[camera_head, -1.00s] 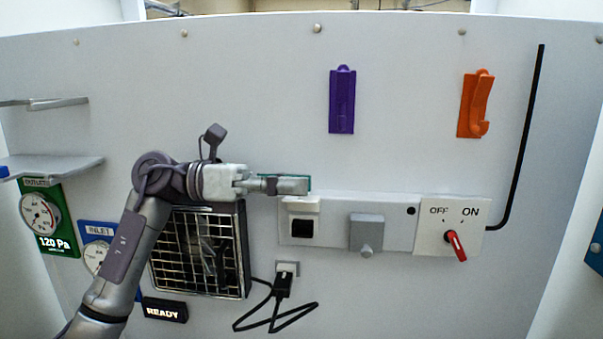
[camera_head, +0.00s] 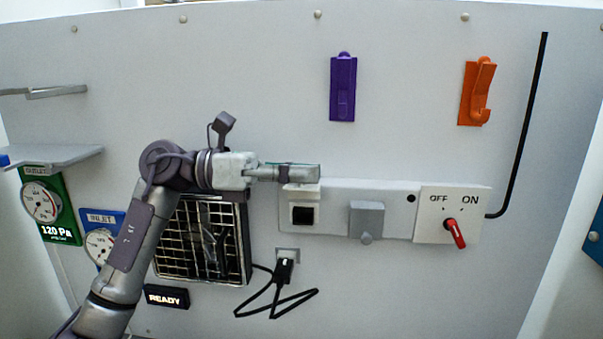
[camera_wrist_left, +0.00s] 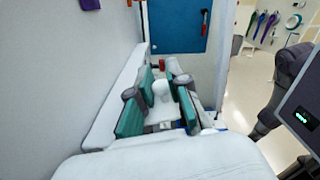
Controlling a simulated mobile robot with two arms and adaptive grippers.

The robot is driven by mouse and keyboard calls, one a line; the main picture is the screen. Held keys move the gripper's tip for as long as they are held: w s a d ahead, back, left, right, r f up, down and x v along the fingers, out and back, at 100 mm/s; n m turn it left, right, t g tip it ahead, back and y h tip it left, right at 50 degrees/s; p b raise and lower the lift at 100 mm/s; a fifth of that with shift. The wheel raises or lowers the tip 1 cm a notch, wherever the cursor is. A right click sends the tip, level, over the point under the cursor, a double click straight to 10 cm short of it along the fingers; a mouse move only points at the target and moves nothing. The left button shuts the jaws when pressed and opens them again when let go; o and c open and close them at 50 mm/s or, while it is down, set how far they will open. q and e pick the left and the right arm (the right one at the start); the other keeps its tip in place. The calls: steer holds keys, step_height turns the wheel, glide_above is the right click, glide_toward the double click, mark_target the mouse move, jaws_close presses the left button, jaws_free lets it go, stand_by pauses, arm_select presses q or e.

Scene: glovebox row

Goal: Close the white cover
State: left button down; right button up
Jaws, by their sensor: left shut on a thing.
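The white cover (camera_head: 301,187) is at the left end of a pale wall strip (camera_head: 335,190). It stands raised above a square black recess (camera_head: 302,215), which is uncovered. My left gripper (camera_head: 312,173) reaches in from the left, level, just above the strip, with its fingers at the cover's upper part. In the left wrist view the teal-padded fingers (camera_wrist_left: 160,108) are closed about a white piece between them, which appears to be the cover. The fingers hide part of the cover in the head view. My right gripper is not in view.
On the same strip are a grey cover (camera_head: 366,220) and a red OFF/ON knob (camera_head: 455,233). Below are a plugged black cable (camera_head: 284,270) and a grille (camera_head: 200,240). Purple (camera_head: 343,88) and orange (camera_head: 477,92) hooks hang above. A shelf (camera_head: 55,160) is at left.

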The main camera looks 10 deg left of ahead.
arm_select(q)
steer(key=m+b, duration=0.1)
steer(key=b, duration=0.2)
steer(key=s+f+m+b, duration=0.1)
steer(key=m+b, duration=0.1)
steer(key=b, duration=0.1)
steer(key=s+f+m+b, duration=0.1)
steer(key=m+b, duration=0.1)
steer(key=b, duration=0.1)
steer(key=shift+s+f+b, duration=0.1)
steer(key=shift+f+b, duration=0.15)
steer(key=shift+b, duration=0.05)
steer(key=shift+s+f+m+b, duration=0.15)
steer(key=shift+m+b, duration=0.65)
steer(key=shift+m, duration=0.1)
steer(key=c, duration=1.2)
jaws_free()
steer(key=shift+o, duration=0.2)
glide_toward(298, 198)
steer(key=s+r, duration=0.1)
steer(key=s, duration=0.2)
steer(key=s+a+r, duration=0.1)
steer(key=s, duration=0.1)
steer(key=shift+s+a+r, duration=0.1)
steer(key=shift+s+r, duration=0.1)
steer(key=shift+r, duration=0.1)
